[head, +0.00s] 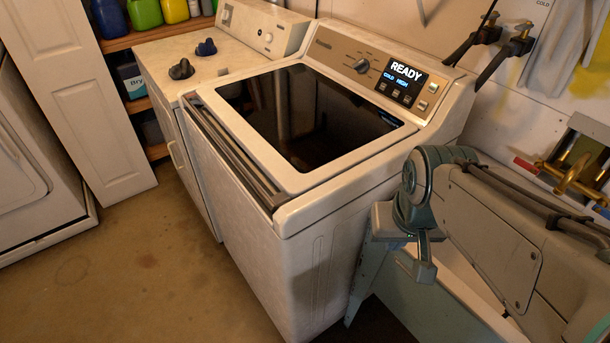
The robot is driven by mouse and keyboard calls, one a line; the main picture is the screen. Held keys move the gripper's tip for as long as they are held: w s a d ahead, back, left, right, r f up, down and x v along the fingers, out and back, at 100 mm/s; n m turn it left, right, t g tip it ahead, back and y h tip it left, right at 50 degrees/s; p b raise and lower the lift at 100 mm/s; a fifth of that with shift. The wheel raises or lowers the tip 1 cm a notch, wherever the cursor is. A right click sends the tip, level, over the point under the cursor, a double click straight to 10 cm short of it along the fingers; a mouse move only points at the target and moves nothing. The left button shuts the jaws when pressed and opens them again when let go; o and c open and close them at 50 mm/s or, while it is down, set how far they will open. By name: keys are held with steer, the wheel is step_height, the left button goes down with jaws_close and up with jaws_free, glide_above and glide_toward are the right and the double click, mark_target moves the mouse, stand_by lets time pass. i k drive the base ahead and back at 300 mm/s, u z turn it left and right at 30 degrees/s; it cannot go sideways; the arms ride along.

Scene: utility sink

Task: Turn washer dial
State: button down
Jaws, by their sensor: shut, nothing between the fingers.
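The washer (330,195) is a white top-loader with a dark glass lid, standing in the middle of the head view. Nothing touches the dial. My gripper (422,270) hangs pointing down at the washer's front right, well below and right of the dial. It looks shut and empty. My arm reaches in from the right edge and hides part of what is behind it.
A second white machine (205,65) with two dark objects (182,69) on top stands left of the washer. A shelf (130,40) holds colourful bottles. Hoses and taps (520,40) are on the back wall. A sink with brass taps (575,170) is at right. The front-left floor is clear.

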mark_target(362, 66)
steer(key=z, duration=0.05)
steer(key=k, duration=1.55)
steer(key=u, duration=0.25)
steer(key=i, duration=1.65)
steer(key=u, duration=0.05)
steer(key=k, duration=0.35)
steer(key=u, duration=0.5)
steer(key=i, duration=0.65)
steer(key=z, duration=1.05)
